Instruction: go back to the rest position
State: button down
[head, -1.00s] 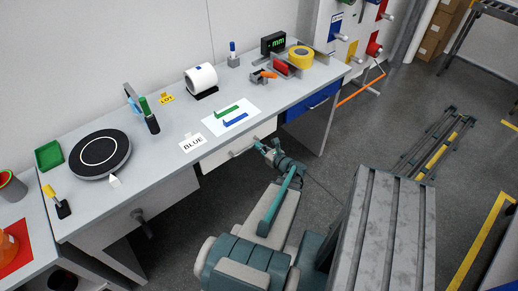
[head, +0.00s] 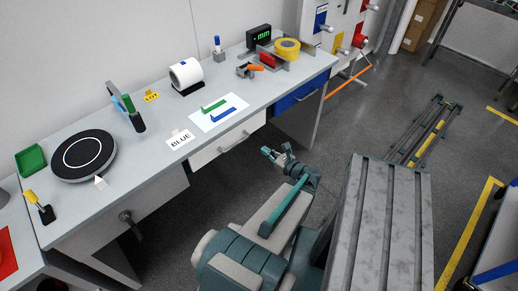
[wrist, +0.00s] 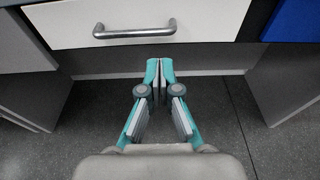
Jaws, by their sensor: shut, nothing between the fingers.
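My gripper (head: 268,153) is in front of the workbench in the head view, over the floor and apart from the white drawer (head: 228,148). In the wrist view my gripper (wrist: 159,68) is shut, with its fingertips together and nothing between them. Beyond the fingertips is the white drawer front (wrist: 200,12) with its metal handle (wrist: 134,30). The drawer looks closed.
The workbench (head: 160,178) holds a black round turntable (head: 84,156), a white sheet with green and blue pieces (head: 205,122), a white roll (head: 186,75) and yellow tape (head: 287,46). The blue drawer (head: 298,93) is right of the white one. Floor below is clear.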

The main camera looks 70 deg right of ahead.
jog(key=shift+v, duration=1.65)
jog(key=w+a+f+n+g+y, duration=0.3)
jog(key=a+f+n+y, duration=0.1)
jog(key=a+f+n, duration=0.3)
jog(key=w+a+f+n+g+y, duration=0.4)
jog(key=a+f+n, duration=0.25)
jog(key=a, duration=0.25)
jog(key=w+a+f+n+g+y, duration=0.35)
jog(key=a+f+n, duration=0.25)
jog(key=a+n, duration=0.2)
jog(key=s+a+f+n+g+h, duration=0.1)
jog(key=a+f+n+g, duration=0.1)
jog(key=a+n, duration=0.4)
jog(key=s+a+f+n+g+h, duration=0.1)
jog(key=a+n+g, duration=0.4)
jog(key=a, duration=0.6)
jog(key=s+a+f+n+g+h, duration=0.1)
jog(key=a+f+n+g+h, duration=0.1)
jog(key=a+n, duration=0.6)
jog(key=shift+s+a+f+n+g, duration=0.2)
jog(key=shift+s+f+n+g, duration=0.15)
jog(key=shift+f+g, duration=0.5)
jog(key=shift+h, duration=0.25)
